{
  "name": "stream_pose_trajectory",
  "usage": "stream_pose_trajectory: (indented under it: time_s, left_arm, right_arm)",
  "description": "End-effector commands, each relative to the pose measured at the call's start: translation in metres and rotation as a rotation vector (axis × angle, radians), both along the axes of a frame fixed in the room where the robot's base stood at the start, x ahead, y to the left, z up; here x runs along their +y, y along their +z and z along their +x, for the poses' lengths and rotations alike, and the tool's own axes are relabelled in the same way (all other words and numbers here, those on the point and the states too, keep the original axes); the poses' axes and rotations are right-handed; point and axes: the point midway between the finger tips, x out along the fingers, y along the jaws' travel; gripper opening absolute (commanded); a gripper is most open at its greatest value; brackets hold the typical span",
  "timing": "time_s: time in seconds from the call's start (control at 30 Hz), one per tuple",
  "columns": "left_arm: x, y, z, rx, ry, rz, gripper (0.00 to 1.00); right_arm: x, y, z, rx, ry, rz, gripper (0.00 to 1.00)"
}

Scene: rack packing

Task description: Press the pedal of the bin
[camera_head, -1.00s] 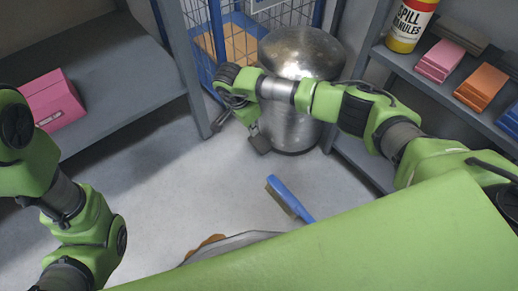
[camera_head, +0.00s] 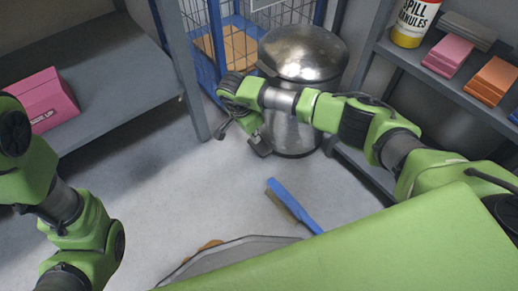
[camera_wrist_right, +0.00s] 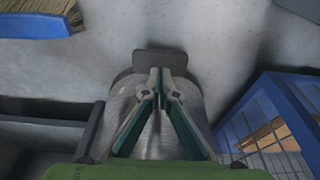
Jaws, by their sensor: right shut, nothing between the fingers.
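The bin (camera_head: 303,57) is a shiny metal cylinder with a domed lid, which looks shut. Its dark pedal (camera_head: 261,146) sticks out low at the front left. My right gripper (camera_wrist_right: 160,80) is shut and empty, pointing down over the pedal. In the right wrist view its fingertips overlap the near edge of the pedal plate (camera_wrist_right: 160,58). I cannot tell whether they touch it. In the head view my right wrist hides part of the bin's front. My left arm shows at the left, but its gripper is out of view.
A blue brush (camera_head: 293,205) and a grey pan-like thing (camera_head: 225,255) lie on the floor. A blue wire cage (camera_head: 215,50) stands behind left of the bin. Shelves flank both sides, with a pink box (camera_head: 42,98) at left. Floor left of the pedal is clear.

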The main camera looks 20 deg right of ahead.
Motion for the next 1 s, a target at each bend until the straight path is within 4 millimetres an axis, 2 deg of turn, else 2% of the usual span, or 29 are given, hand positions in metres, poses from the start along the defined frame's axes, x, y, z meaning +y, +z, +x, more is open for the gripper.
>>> stream_pose_trajectory:
  time_s: [0.03,0.2,0.7,0.87,1.0]
  left_arm:
    - [0.0,-0.013,0.0,0.0,0.0,0.0,0.4]
    - [0.0,-0.027,0.0,0.0,0.0,0.0,0.4]
    - [0.0,-0.03,0.0,0.001,0.0,0.0,0.4]
    - [0.0,-0.041,0.0,0.001,0.0,0.0,0.4]
    - [0.0,-0.055,0.0,0.001,0.0,0.0,0.4]
  right_arm:
    - [-0.002,-0.014,0.0,0.001,-0.001,0.0,0.0]
    - [-0.006,-0.03,0.002,0.001,0.0,0.001,0.0]
    - [-0.008,-0.034,0.002,0.0,0.0,0.0,0.0]
    - [-0.008,-0.049,0.002,0.001,0.001,-0.001,0.0]
    - [-0.009,-0.068,0.002,0.0,0.0,-0.002,0.0]
